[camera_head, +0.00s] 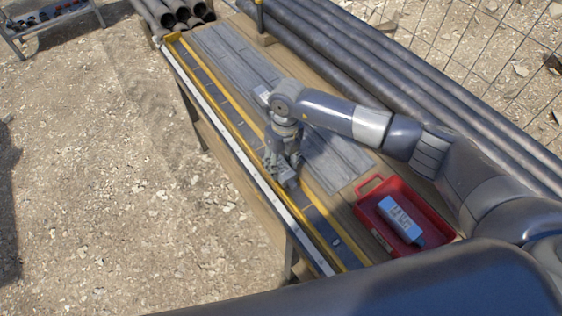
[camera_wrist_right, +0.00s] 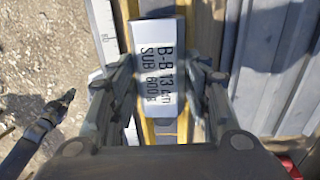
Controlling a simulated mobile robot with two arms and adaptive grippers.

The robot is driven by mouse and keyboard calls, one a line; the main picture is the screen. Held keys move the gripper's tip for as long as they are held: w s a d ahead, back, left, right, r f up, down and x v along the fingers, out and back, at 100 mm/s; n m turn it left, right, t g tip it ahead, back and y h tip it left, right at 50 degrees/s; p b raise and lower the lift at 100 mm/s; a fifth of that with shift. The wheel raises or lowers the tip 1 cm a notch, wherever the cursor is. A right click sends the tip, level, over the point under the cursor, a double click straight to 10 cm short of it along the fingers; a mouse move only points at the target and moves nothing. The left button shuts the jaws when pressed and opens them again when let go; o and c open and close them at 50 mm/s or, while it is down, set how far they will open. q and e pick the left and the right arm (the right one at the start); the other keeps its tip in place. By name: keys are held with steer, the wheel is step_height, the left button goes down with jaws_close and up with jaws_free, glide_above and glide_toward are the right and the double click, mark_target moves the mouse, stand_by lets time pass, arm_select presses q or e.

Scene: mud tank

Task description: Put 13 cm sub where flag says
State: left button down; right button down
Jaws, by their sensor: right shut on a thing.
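The 13 cm sub (camera_wrist_right: 160,62) is a pale block with black print reading "B-B 13 cm SUB 600g". It fills the space between the fingers of my right gripper (camera_wrist_right: 161,85), which is shut on it. In the head view, my right gripper (camera_head: 283,172) hangs low over the long yellow-edged channel (camera_head: 215,80); it largely hides the sub there. I cannot tell whether the sub touches the channel. A small white tag (camera_head: 262,93), perhaps the flag, stands just behind my right wrist; its writing is unreadable.
A red tray (camera_head: 366,209) holding a blue-and-white block (camera_head: 400,219) is to the right. Grey slats (camera_head: 228,52) lie beside the channel, and long pipes (camera_head: 345,40) run behind. A white ruler strip (camera_head: 222,144) follows the bench edge. Stony ground is to the left.

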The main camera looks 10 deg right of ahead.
steer(key=shift+f, duration=0.1)
steer(key=c, duration=0.8)
jaws_free()
steer(key=o, duration=0.3)
steer(key=shift+f, duration=0.1)
steer(key=shift+o, duration=0.2)
